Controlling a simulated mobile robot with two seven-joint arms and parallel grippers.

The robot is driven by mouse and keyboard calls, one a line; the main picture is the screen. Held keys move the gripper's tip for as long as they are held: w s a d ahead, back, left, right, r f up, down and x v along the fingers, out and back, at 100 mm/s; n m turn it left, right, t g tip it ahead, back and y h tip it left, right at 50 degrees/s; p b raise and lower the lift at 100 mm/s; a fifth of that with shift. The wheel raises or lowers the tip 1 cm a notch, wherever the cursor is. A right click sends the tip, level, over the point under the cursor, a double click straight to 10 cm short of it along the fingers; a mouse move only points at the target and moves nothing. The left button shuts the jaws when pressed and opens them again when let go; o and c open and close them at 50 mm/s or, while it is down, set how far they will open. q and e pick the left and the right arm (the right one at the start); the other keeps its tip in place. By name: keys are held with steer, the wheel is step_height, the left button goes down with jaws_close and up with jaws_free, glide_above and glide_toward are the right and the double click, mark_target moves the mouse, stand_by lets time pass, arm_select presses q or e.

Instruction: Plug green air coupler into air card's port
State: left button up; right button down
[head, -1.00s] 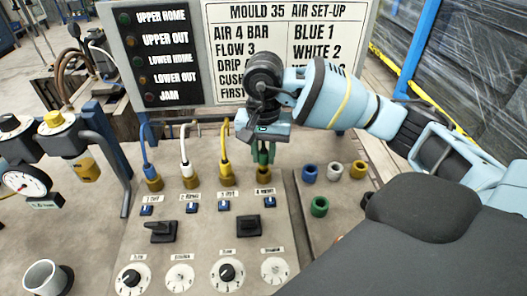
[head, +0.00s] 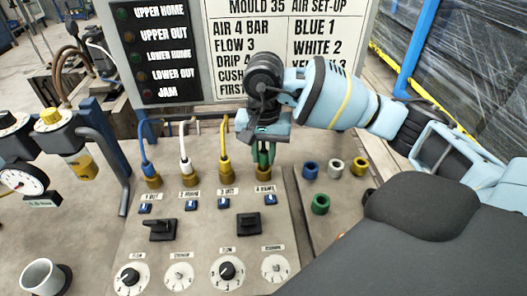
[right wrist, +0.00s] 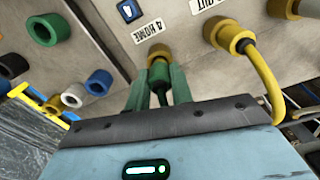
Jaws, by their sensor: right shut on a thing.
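The air card (head: 305,60) stands behind the panel; its lines "BLUE 1" and "WHITE 2" are legible, the lower right lines are partly hidden by my arm. My right gripper (head: 263,152) is shut on the green coupler (right wrist: 160,72), which is upright between its two green fingers. The coupler's lower end meets the brass port labelled "4 HOME" (right wrist: 158,50). I cannot tell how deep it sits. The fingers hide part of the coupler in the head view. My left gripper is not in view.
Blue, white and yellow hoses (head: 225,140) stand in the ports to the left, the yellow one closest. Black switches (head: 249,224) and dials (head: 227,271) lie in front. Loose blue, white, yellow and green rings (head: 320,204) sit on the right plate.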

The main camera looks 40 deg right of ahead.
steer(key=shift+f, duration=0.15)
steer(key=shift+f, duration=0.1)
stand_by(0.5)
steer(key=shift+f, duration=0.25)
stand_by(0.5)
steer(key=c, duration=1.1)
jaws_free()
steer(key=shift+c, duration=0.2)
steer(key=o, duration=0.4)
